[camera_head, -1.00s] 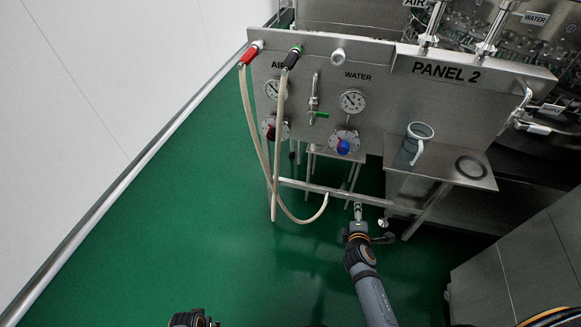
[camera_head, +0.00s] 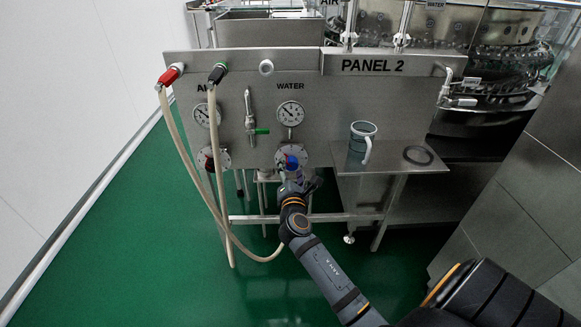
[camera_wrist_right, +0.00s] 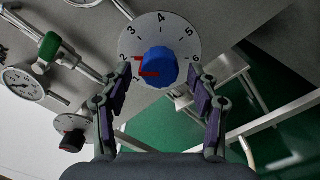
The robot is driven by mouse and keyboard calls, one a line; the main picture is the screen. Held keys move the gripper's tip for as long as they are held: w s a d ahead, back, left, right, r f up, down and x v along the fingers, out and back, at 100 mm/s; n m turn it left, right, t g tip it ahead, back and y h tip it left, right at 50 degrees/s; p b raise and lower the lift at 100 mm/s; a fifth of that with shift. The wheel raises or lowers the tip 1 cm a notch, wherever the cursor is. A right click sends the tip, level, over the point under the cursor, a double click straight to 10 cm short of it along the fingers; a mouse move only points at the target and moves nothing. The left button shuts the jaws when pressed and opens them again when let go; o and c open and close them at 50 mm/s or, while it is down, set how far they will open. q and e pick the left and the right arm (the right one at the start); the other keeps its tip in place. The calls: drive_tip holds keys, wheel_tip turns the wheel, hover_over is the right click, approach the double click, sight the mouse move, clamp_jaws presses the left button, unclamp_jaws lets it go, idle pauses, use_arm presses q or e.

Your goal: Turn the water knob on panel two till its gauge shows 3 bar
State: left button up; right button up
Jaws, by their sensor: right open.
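The water knob (camera_head: 291,162) is blue, on a round white dial low on panel two (camera_head: 372,66). The water gauge (camera_head: 291,113) is directly above it; its needle is too small to read. In the right wrist view the blue knob (camera_wrist_right: 158,62) has a red pointer towards the low numbers, near 2, on a scale numbered 1 to 6. My right gripper (camera_head: 292,178) is just in front of the knob. In the wrist view its open fingers (camera_wrist_right: 158,78) stand either side of the knob, with gaps to it. My left gripper is out of view.
An air gauge (camera_head: 204,115) and air knob (camera_head: 214,158) are to the left, with pale hoses (camera_head: 190,160) hanging in front. A green-handled valve (camera_head: 252,128) is between the gauges. A mug (camera_head: 361,140) and dark ring (camera_head: 418,155) are on the shelf (camera_head: 385,162) at right.

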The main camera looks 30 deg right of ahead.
drive_tip(key=shift+x, duration=1.2)
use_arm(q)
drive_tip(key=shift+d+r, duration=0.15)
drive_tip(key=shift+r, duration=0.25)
use_arm(e)
drive_tip(key=shift+c, duration=0.5)
drive_tip(key=c, duration=1.1)
